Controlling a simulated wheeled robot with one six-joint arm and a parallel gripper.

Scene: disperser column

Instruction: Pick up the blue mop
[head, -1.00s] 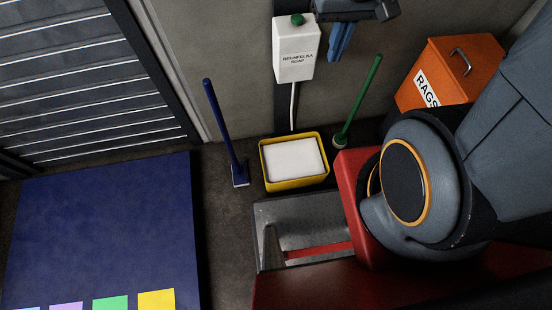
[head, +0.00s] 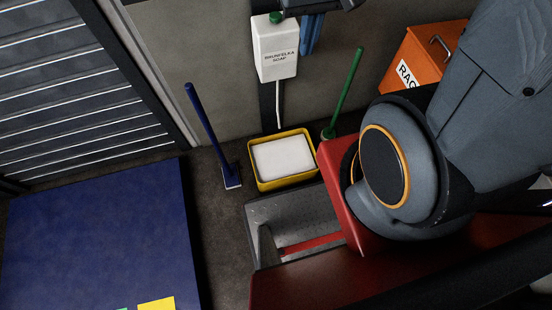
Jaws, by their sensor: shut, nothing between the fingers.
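The blue mop (head: 208,125) stands near the wall, left of the yellow-rimmed tub. Its handle leans to the upper left and its flat head (head: 232,177) rests on the dark floor. The whole mop is in sight, with nothing in front of it. I cannot make out my gripper in the head view. My thick grey arm fills the right side and runs out of the picture at the upper right.
The yellow tub (head: 252,178) holds a white block. A green-handled brush (head: 345,93), white soap bottle (head: 274,58), hanging blue item (head: 312,35) and orange rags box (head: 425,50) are behind. A blue platform (head: 95,235) lies left. Dark floor is clear below the mop.

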